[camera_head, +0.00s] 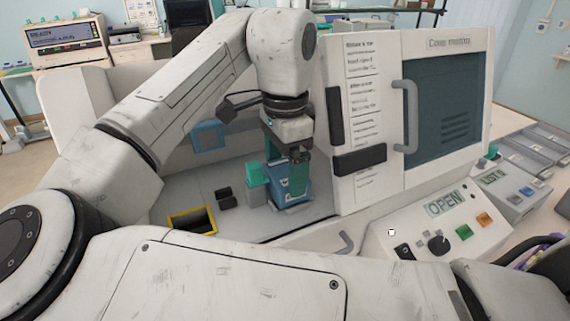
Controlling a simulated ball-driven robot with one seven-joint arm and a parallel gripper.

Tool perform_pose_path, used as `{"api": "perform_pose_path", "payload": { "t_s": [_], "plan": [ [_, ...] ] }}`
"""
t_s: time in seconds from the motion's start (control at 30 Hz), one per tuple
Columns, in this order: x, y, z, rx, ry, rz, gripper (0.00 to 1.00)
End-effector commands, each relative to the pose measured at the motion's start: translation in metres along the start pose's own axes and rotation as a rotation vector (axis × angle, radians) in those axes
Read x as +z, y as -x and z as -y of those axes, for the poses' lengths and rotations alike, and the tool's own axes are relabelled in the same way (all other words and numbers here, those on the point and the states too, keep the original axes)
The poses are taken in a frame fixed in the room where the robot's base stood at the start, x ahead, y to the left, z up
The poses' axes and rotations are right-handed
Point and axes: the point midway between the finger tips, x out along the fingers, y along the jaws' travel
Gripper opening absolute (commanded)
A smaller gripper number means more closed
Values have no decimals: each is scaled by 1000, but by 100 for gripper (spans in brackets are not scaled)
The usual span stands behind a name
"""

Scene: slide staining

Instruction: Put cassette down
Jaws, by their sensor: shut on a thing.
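A blue cassette (296,191) with pale markings stands inside the open white staining machine. My gripper (286,172) points down from above and is shut on the cassette. The cassette's lower end is at or just above the pale chamber floor (255,222); I cannot tell whether it touches. The gripper fingers hide part of the cassette's upper end. A teal block (257,173) is close to the left of the cassette.
Small black blocks (225,197) and a yellow-rimmed dark container (192,220) are on the floor left of the cassette. The machine's door panel (445,100) stands at the right. A control panel (445,225) in front reads OPEN.

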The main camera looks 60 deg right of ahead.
Motion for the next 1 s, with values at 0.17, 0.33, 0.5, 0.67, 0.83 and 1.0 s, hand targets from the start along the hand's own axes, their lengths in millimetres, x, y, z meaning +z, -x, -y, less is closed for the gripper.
{"api": "perform_pose_path", "payload": {
  "t_s": [0.17,0.33,0.5,0.67,0.83,1.0],
  "plan": [
    [0,-3,0,-2,0,-1,51],
    [0,-5,0,-1,0,-1,51],
    [0,-6,0,-1,0,0,97],
    [0,-6,0,-1,0,0,100],
    [0,-2,0,-2,0,0,100],
    [0,18,1,-4,0,0,100]
  ]
}}
